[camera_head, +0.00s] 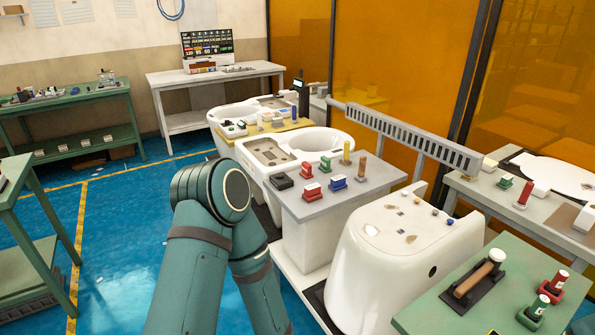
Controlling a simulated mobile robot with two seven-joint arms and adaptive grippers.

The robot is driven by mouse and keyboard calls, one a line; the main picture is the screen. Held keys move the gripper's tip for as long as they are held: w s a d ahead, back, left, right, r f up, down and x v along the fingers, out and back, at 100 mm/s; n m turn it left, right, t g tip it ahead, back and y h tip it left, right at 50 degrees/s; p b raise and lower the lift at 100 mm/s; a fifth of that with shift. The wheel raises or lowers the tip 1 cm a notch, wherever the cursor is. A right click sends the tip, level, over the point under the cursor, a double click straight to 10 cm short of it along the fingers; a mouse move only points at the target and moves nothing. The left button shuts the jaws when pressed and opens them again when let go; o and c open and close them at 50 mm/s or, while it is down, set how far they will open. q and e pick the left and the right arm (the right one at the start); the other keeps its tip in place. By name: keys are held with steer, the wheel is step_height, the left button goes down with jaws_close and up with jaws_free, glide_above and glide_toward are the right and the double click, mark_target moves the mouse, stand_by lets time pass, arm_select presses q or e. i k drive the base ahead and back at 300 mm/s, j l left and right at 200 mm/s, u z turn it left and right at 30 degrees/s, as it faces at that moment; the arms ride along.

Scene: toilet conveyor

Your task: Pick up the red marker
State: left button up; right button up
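Several red items could be the red marker, and I cannot tell which one it is. A red upright cylinder with a pale top (557,282) stands in a red base on the green table (445,312) at the lower right. A similar red cylinder (523,194) stands on the bench at the right. Two small red items, one farther back (325,163) and one nearer (312,190), sit on the grey-topped stand (350,199). One of my teal arms, bent at its joint, fills the lower middle left. Neither gripper shows.
A green-based upright item (536,307) and a wooden-handled tool on a black holder (479,276) share the green table. White toilet bodies (395,260) line the middle. A grey slotted rail (405,135) runs behind. Blue floor (125,240) is open at left.

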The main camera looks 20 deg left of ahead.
mark_target(306, 169)
steer(key=u, duration=0.7)
steer(key=i+j+z, duration=0.1)
steer(key=z, duration=0.35)
steer(key=j+z, duration=0.1)
steer(key=z, duration=0.35)
steer(key=i+j+z, duration=0.1)
steer(key=z, duration=0.35)
steer(key=j+z, duration=0.3)
steer(key=j, duration=0.15)
steer(key=j+z, duration=0.3)
steer(key=j, duration=0.2)
steer(key=j+z, duration=0.15)
steer(key=j, duration=0.35)
steer(key=k+j+z, duration=0.15)
steer(key=j, duration=0.8)
steer(key=k+j+z, duration=0.1)
steer(key=j, duration=0.35)
